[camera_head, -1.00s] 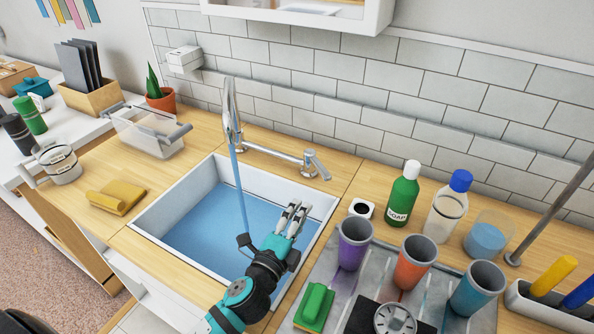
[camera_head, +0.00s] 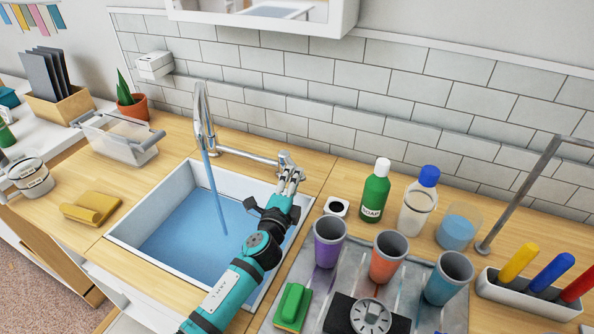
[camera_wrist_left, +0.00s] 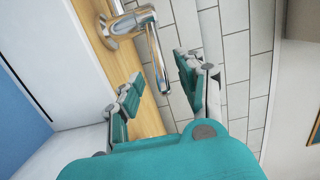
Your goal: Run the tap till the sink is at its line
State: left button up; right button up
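The chrome tap (camera_head: 202,105) stands behind the white sink (camera_head: 132,226). A blue stream (camera_head: 215,195) runs from its spout into blue water (camera_head: 190,232) that covers the sink's floor. I cannot make out a fill line. The tap's lever (camera_head: 284,158) is at the right end of the tap body. My left gripper (camera_head: 290,176) is right at the lever. In the left wrist view the lever (camera_wrist_left: 158,60) lies between the two spread fingers (camera_wrist_left: 159,82), with space seen on both sides. My right gripper is out of view.
Right of the sink, a drain mat holds purple, orange (camera_head: 388,258) and teal cups and a green brush (camera_head: 292,306). A green soap bottle (camera_head: 374,192) and a blue-capped bottle (camera_head: 417,202) stand behind.

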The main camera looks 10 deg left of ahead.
pick_arm(q)
jog(key=shift+w+d, duration=0.15)
jog(key=shift+w, duration=1.75)
grip_shut()
